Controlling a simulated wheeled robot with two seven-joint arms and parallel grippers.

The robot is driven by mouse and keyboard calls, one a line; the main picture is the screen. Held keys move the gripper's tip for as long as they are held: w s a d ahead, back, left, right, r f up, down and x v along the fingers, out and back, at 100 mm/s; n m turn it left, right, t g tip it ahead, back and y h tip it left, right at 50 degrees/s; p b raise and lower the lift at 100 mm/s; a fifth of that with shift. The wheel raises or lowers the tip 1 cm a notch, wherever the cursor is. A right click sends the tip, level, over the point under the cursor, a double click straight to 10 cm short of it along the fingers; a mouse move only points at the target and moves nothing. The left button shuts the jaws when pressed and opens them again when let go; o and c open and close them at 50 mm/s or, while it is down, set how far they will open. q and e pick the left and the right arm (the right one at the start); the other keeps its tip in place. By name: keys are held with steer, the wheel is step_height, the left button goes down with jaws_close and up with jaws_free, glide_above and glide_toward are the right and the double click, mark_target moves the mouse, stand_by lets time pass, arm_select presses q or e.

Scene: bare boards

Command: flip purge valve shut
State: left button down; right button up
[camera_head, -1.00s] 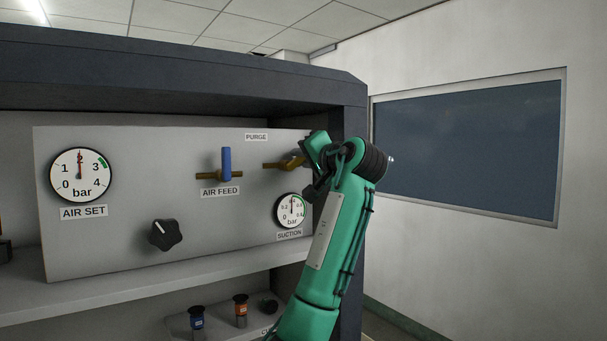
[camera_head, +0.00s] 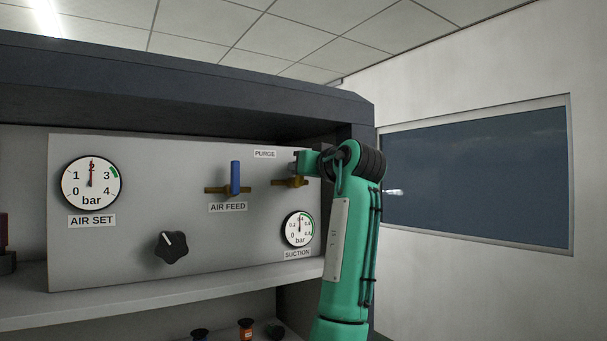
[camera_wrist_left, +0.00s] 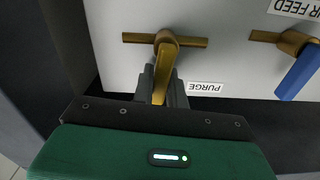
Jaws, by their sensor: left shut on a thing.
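The purge valve has a brass body on a short horizontal pipe (camera_head: 290,182), below the PURGE label (camera_head: 265,154). In the left wrist view, which is upside down, its brass lever (camera_wrist_left: 163,75) stands across the pipe (camera_wrist_left: 140,38), at about a right angle to it. My left gripper (camera_head: 302,163) is at the valve, and its dark fingers (camera_wrist_left: 163,92) are shut on the lever, one on each side. In the head view the gripper hides most of the lever. My right gripper is in neither view.
The air feed valve (camera_head: 228,190), its blue lever (camera_head: 235,177) upright, is left of the purge valve. The suction gauge (camera_head: 298,229) is just below. A black knob (camera_head: 172,247) and the air set gauge (camera_head: 91,183) are further left. A dark cabinet top overhangs the panel.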

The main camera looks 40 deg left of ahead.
arm_select(q)
steer(key=shift+s+f+n, duration=0.1)
steer(key=shift+f+n, duration=0.05)
steer(key=shift+n, duration=0.45)
steer(key=shift+a, duration=0.1)
steer(key=c, duration=1.4)
jaws_free()
steer(key=shift+s, duration=0.1)
steer(key=shift+s+d+b, duration=0.1)
steer(key=shift+d+b, duration=0.2)
steer(key=shift+b, duration=0.1)
steer(key=b+v, duration=0.5)
steer(key=v, duration=0.8)
steer(key=shift+d, duration=0.1)
